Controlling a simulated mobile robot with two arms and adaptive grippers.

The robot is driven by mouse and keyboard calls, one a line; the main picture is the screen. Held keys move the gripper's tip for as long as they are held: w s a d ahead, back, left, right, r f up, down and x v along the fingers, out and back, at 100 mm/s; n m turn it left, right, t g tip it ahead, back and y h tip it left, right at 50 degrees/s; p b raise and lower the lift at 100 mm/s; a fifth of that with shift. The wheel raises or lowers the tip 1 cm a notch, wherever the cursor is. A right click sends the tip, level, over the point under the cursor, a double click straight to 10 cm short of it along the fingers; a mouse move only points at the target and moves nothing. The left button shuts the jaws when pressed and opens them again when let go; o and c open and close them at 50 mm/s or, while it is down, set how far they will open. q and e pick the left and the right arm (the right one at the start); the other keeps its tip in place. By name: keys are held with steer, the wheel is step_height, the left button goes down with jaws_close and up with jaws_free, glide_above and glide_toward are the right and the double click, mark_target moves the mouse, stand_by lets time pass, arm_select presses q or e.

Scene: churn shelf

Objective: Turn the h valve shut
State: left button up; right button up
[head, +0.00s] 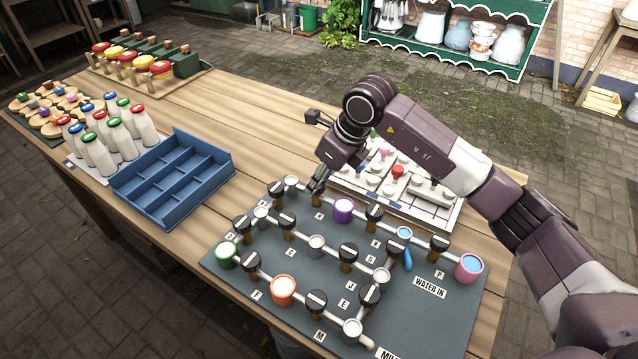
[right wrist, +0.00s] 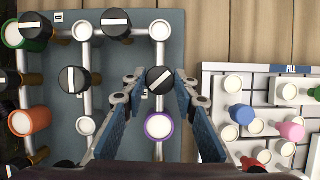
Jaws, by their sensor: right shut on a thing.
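A grey pipe board (head: 410,310) lies on the front right of the table, with pipes and several black-capped valves. My right gripper (head: 317,184) is down over a valve (head: 316,201) on the board's back pipe run. In the right wrist view the valve's round black knob (right wrist: 160,80) sits between the two blue-padded fingers, which are shut on it. Its white stripe lies slanted, at an angle to the pipe. I cannot read this valve's letter. A purple-rimmed cup (head: 343,210) stands just beside it on the same pipe. My left gripper is not in view.
A white panel (head: 440,214) with coloured knobs lies right behind the board, under my right arm. Other valves (head: 286,222) stand close in front. A blue divided tray (head: 175,178) and milk bottles (head: 118,137) are on the left. Bare wood lies behind the tray.

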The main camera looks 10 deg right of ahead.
steer(key=m+b, duration=0.1)
steer(key=m, duration=0.1)
steer(key=m+t+h+b, duration=0.1)
steer(key=m, duration=0.1)
steer(key=shift+a+f+m+h+b, duration=0.1)
steer(key=shift+m+h+b, duration=0.2)
steer(key=shift+a+m+h+b, duration=0.1)
steer(key=shift+m+h+b, duration=0.85)
steer(key=shift+m, duration=1.05)
steer(key=shift+y, duration=0.25)
steer(key=o, duration=1.2)
steer(key=shift+s, duration=0.1)
steer(key=shift+c, duration=0.2)
steer(key=shift+r, duration=0.35)
steer(key=v, duration=1.1)
steer(key=shift+s+r, duration=0.2)
steer(key=shift+s, duration=0.15)
